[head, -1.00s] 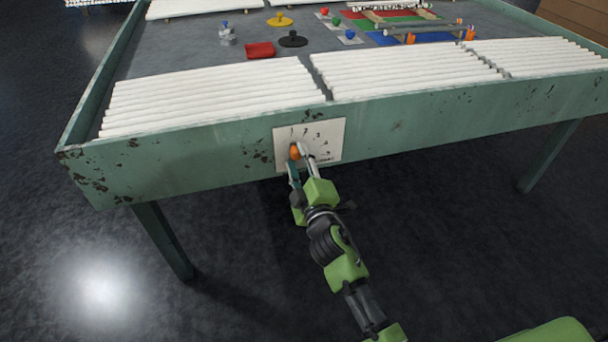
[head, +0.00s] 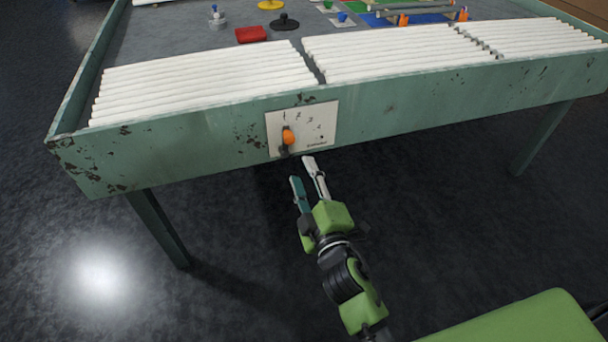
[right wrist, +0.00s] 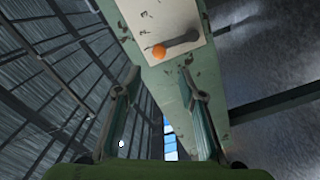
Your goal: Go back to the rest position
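My right gripper (head: 304,180) is open and empty. It is in front of and just below the white dial panel on the table's front face, apart from it. The panel (head: 316,120) carries numbers and a dark lever with an orange knob (head: 288,137). In the right wrist view the orange knob (right wrist: 159,51) shows ahead of the two spread fingers (right wrist: 160,92), with nothing between them. My left gripper is in neither view.
The green worn table (head: 190,151) bears rows of white tubes (head: 205,82) along its front edge. A red block (head: 251,34), a black stand (head: 285,22) and orange-ended supports (head: 403,20) lie behind. The dark floor in front is clear.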

